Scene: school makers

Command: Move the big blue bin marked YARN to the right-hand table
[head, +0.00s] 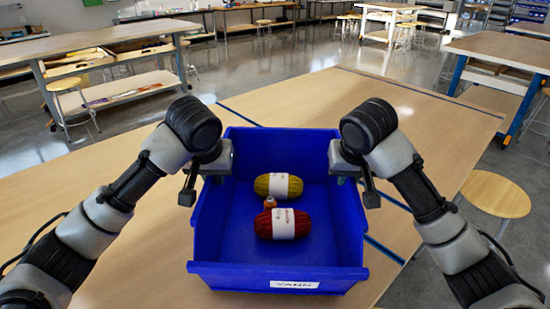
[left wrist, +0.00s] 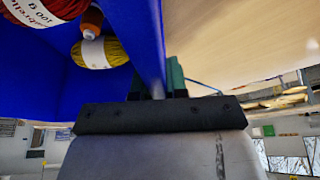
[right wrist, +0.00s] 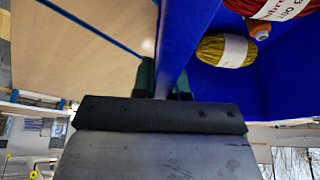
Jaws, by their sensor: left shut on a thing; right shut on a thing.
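The big blue bin (head: 280,273) stands in front of me at the wooden table, with a white label (head: 294,284) on its near wall. Inside lie a yellow yarn ball (head: 278,186), a red yarn ball (head: 283,224) and a small orange-brown spool (head: 270,202). My left gripper (head: 214,172) is shut on the bin's left wall; the left wrist view shows its fingers (left wrist: 160,82) on either side of the wall. My right gripper (head: 345,172) is shut on the right wall, and its fingers (right wrist: 167,82) straddle it in the right wrist view. I cannot tell whether the bin's base touches the table.
The wooden table (head: 120,190) is bare on both sides of the bin. A round stool (head: 495,194) stands at its right edge. Another table (head: 505,52) is at the far right, and a workbench with shelves (head: 95,42) is at the back left. Grey floor lies between.

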